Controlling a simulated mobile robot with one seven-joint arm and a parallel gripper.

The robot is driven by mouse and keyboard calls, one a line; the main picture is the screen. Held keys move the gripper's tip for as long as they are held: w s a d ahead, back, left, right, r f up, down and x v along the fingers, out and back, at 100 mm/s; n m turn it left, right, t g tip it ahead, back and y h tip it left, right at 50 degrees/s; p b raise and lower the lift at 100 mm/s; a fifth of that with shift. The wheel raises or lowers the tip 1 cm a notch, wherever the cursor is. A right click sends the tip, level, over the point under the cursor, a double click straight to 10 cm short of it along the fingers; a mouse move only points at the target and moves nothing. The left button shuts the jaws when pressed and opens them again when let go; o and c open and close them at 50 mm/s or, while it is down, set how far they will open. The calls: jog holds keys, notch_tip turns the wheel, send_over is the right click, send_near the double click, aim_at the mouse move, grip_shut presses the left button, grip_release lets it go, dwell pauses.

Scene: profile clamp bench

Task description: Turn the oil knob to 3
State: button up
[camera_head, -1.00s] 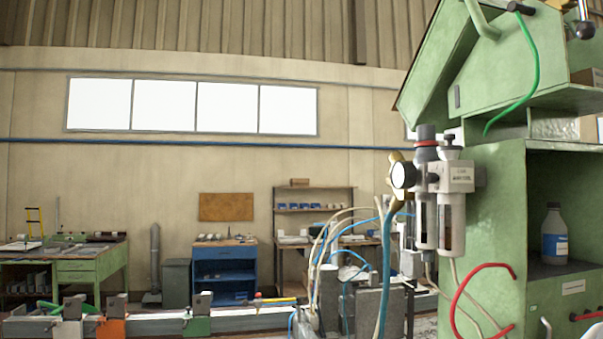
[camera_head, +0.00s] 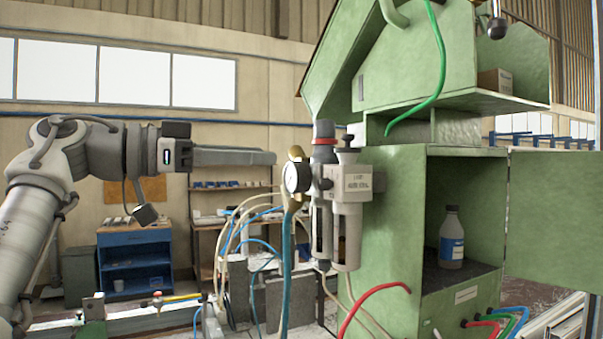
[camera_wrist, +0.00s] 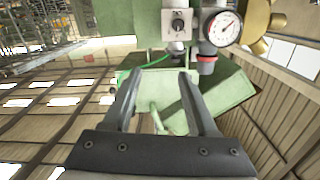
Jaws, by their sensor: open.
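The air service unit hangs on the left side of the green cabinet. It has a round white gauge (camera_head: 297,177), a grey knob with a red ring (camera_head: 324,140) on top and a labelled grey block (camera_head: 352,182). A small dark round knob (camera_wrist: 179,27) with marks around it, which looks like the oil knob, faces the wrist camera beside the gauge. In the head view this knob (camera_head: 325,184) is small and dark. Its setting is unreadable. My gripper (camera_head: 270,158) points at the unit from the left, slightly above gauge height. Its fingers (camera_wrist: 158,80) are apart and empty.
The green cabinet (camera_head: 385,230) with its open door stands right of the unit, a bottle (camera_head: 452,238) on its shelf. A red hose (camera_head: 368,305) and a blue hose (camera_head: 286,270) run below. A brass-coloured part (camera_wrist: 258,20) sits beside the gauge.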

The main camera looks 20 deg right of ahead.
jog(key=w+a+f, duration=0.3)
jog(key=a+f, duration=0.2)
jog(key=p, duration=0.2)
send_near(320, 185)
jog(key=d, duration=0.3)
jog(key=w+d, duration=0.1)
jog(key=d, duration=0.5)
jog(key=shift+w+f, duration=0.15)
jog(key=shift+w, duration=0.1)
grip_shut()
jog(key=shift+b, duration=0.3)
